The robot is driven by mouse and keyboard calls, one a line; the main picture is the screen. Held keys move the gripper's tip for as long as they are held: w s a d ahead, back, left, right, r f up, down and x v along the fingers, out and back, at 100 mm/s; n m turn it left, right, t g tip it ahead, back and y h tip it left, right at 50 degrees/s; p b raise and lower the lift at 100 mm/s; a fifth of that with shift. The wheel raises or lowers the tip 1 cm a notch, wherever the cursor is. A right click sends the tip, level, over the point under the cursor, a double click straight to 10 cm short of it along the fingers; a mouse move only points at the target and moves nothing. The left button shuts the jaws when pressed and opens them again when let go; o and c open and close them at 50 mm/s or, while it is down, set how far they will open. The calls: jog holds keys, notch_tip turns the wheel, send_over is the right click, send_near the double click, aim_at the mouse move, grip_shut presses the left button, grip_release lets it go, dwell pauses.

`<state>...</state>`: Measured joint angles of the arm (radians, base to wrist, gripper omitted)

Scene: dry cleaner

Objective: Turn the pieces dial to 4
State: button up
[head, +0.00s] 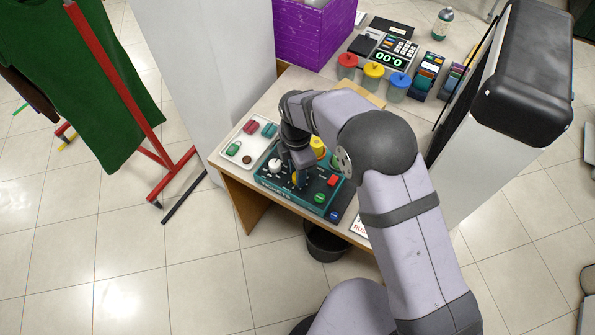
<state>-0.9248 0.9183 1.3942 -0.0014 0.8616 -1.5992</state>
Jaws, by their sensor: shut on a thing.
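A teal ticket panel (262,180) marked "TICKETS" lies near the table's front edge. It carries a white knob (275,166) at its left, a red button (332,181) and a green button (320,197) at its right. The panel's small lettering and the dial's setting cannot be read. I cannot tell for sure which control is the pieces dial.
A white tray (234,159) with small coloured items sits left of the panel. Red, yellow and blue-lidded jars (373,76) and a register showing green digits (391,57) stand behind. A purple crate (303,32) is at the back. A dark bin (326,243) stands below the front edge.

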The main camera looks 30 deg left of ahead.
jog(key=m+b, duration=0.1)
jog(key=m, duration=0.5)
jog(key=shift+w+m, duration=0.1)
jog(key=shift+m, duration=0.3)
jog(key=m+b, duration=0.1)
jog(key=m, duration=0.8)
jog(key=shift+m+y, duration=0.3)
jog(key=shift+m, duration=0.1)
jog(key=m, duration=0.3)
jog(key=shift+w+m, duration=0.1)
jog(key=shift+m, duration=0.3)
jog(key=m, duration=0.6)
jog(key=shift+d, duration=0.1)
jog(key=shift+r, duration=0.1)
jog(key=o, duration=1.1)
jog(key=shift+c, duration=0.2)
